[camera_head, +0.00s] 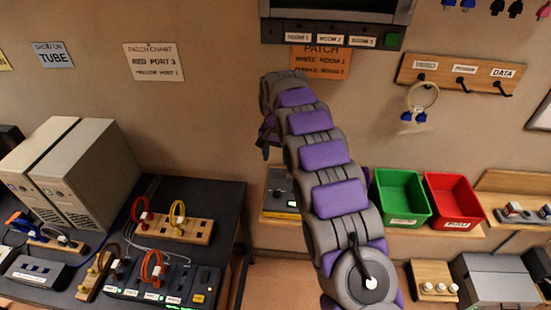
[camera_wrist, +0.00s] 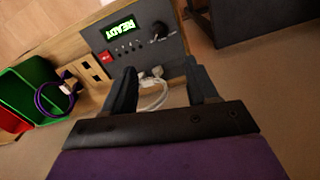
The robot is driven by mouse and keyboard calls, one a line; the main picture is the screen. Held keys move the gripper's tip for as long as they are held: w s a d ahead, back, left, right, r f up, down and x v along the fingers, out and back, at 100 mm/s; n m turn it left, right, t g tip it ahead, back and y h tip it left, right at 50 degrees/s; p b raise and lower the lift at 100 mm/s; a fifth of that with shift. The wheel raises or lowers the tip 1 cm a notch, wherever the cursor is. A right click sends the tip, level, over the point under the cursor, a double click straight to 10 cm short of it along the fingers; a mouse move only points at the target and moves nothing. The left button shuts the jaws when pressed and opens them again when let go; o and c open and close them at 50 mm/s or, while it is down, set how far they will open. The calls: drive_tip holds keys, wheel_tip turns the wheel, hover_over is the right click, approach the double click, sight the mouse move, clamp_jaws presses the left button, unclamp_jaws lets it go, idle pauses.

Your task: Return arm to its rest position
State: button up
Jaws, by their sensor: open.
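My arm (camera_head: 324,165), grey with purple pads, reaches up and forward through the middle of the head view. My gripper (camera_head: 266,145) is at its far end, small and partly hidden by the arm, in front of the wall. In the wrist view my gripper (camera_wrist: 163,88) is open, its two dark fingers well apart. Beyond the fingers is a grey tester panel (camera_wrist: 130,45) with a lit READY display. A white cable (camera_wrist: 155,98) with pale plugs shows between the fingers at the panel's edge. I see no grip on it.
A green bin (camera_head: 400,193) and a red bin (camera_head: 453,196) stand right of my arm. A purple cable (camera_wrist: 42,104) lies by the green bin in the wrist view. A dark table (camera_head: 225,215) with computers and cables is at left.

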idle(0.3)
drive_tip(key=s+d+r+b, duration=0.1)
drive_tip(key=s+d+r, duration=0.5)
drive_tip(key=s, duration=0.4)
drive_tip(key=s+d+r+b, duration=0.2)
drive_tip(key=s+d+r, duration=0.1)
drive_tip(key=s+d, duration=0.5)
drive_tip(key=s+d+f+n, duration=0.1)
drive_tip(key=s+f, duration=0.1)
drive_tip(key=s, duration=0.8)
drive_tip(key=s+d+f+g+b, duration=0.1)
drive_tip(key=s+d+f, duration=0.1)
drive_tip(key=s, duration=0.9)
drive_tip(key=s+d+f+n+b, duration=0.1)
drive_tip(key=s+d+f, duration=0.1)
drive_tip(key=s, duration=0.9)
drive_tip(key=shift+n+g, duration=0.3)
drive_tip(key=shift+g, duration=0.1)
drive_tip(key=shift+c, duration=0.5)
